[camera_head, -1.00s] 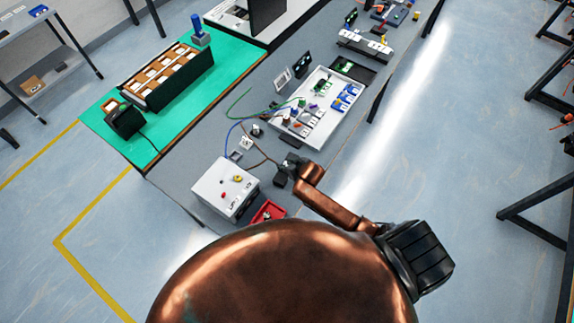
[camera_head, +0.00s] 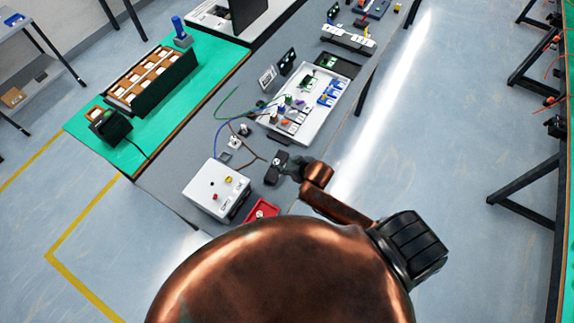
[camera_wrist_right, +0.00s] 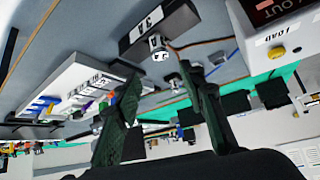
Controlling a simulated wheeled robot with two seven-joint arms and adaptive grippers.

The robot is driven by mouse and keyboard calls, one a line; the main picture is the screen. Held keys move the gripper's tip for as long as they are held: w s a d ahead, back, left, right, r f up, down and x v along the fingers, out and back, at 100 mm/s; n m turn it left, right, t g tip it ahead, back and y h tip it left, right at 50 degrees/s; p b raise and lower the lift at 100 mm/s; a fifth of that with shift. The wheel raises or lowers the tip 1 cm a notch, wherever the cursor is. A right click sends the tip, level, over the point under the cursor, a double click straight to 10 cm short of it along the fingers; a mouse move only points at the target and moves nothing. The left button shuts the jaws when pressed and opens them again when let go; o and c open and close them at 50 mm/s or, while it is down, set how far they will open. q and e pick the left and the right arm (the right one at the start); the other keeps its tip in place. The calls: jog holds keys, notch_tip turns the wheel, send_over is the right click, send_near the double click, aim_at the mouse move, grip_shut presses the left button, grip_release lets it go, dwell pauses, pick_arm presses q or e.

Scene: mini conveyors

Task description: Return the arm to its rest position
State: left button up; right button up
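My right arm (camera_head: 335,207) reaches from the lower right over the edge of the grey bench. My right gripper (camera_head: 298,168) is just right of a small black block (camera_head: 275,170). In the right wrist view, the gripper (camera_wrist_right: 160,84) has its two dark fingers spread apart, with nothing between them. The black block, marked "3A", also shows in that view (camera_wrist_right: 180,22), beyond the fingertips, with a small metal-and-white connector (camera_wrist_right: 158,48) on it. My left gripper is not in view.
A white box with buttons (camera_head: 214,190) and a red tray (camera_head: 262,211) stand near the bench's front. A white tray of parts (camera_head: 318,120) lies behind the gripper. Thin cables cross the bench. Open floor (camera_head: 430,140) lies to the right.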

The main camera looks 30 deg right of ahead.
dwell(0.5)
jog(key=s+d+r+m+g+h, duration=0.1)
jog(key=s+d+g, duration=0.15)
jog(key=s, duration=0.95)
jog(key=s+d+r+g+h, duration=0.15)
jog(key=s+d, duration=0.25)
jog(key=s, duration=0.9)
notch_tip(320, 180, down, 34)
jog(key=a+g+b, duration=0.1)
jog(key=g+b, duration=0.1)
jog(key=b, duration=0.6)
pick_arm(q)
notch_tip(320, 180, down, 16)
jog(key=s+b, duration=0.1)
jog(key=b, duration=0.7)
pick_arm(e)
jog(key=s+f, duration=1)
jog(key=f, duration=0.4)
jog(key=s+f+g+y, duration=0.1)
jog(key=s+f, duration=0.9)
jog(key=f, duration=0.5)
jog(key=shift+s+a+n, duration=0.3)
jog(key=shift+s+n, duration=0.1)
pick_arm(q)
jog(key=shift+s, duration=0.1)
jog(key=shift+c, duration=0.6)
pick_arm(e)
jog(key=shift+c, duration=0.5)
